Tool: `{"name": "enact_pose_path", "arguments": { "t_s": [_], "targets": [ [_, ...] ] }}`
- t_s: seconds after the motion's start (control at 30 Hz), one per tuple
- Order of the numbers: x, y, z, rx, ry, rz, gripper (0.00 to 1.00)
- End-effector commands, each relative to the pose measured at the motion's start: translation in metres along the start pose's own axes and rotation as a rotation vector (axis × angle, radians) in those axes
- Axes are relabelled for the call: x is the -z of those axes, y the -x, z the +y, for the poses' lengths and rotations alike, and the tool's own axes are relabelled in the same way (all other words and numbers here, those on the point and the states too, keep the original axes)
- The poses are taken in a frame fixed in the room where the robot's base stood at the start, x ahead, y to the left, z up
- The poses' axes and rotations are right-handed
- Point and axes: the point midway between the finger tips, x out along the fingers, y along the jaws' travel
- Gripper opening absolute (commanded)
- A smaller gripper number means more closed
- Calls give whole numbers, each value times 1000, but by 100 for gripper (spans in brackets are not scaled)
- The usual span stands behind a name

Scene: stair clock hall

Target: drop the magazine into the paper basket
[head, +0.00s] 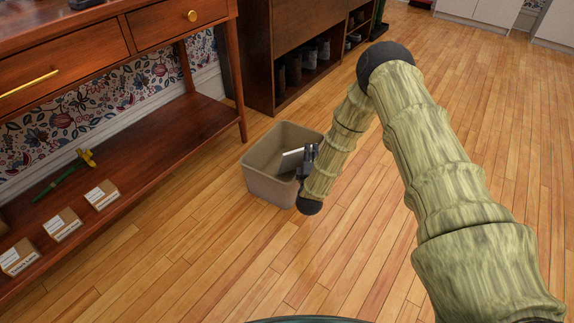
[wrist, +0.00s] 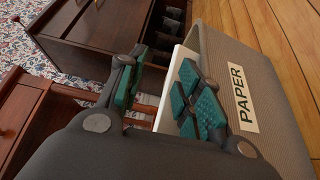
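The paper basket (head: 262,178) is a grey-beige open bin on the wood floor. In the wrist view the basket (wrist: 275,115) fills the right side and bears a "PAPER" label. The magazine (head: 292,161) shows as a pale flat piece inside the basket's mouth, tilted. In the wrist view its pale edge (wrist: 168,100) lies behind the right finger's green pads, partly hidden. My gripper (head: 308,160) is at the basket's right rim. In the wrist view my gripper (wrist: 160,77) has its fingers apart, with a clear gap between them. Whether a finger touches the magazine is unclear.
A wooden console table (head: 160,135) stands at left, with small boxes (head: 62,224) and a green-and-yellow object (head: 65,176) on its lower shelf. A dark shoe cabinet (head: 290,45) stands behind the basket. The floor (head: 200,270) in front is free.

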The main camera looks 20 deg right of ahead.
Motion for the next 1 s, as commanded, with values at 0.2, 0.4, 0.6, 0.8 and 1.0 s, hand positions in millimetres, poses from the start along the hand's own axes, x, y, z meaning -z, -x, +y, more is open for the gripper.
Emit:
{"name": "enact_pose_path", "arguments": {
  "t_s": [0.2,0.4,0.6,0.8,1.0],
  "targets": [
    [1,41,0,2,1,3,35],
    [1,74,0,1,0,2,35],
    [0,92,0,0,0,1,35],
    [0,96,0,-1,-1,0,35],
    [0,96,0,-1,-1,0,35]
  ]
}}
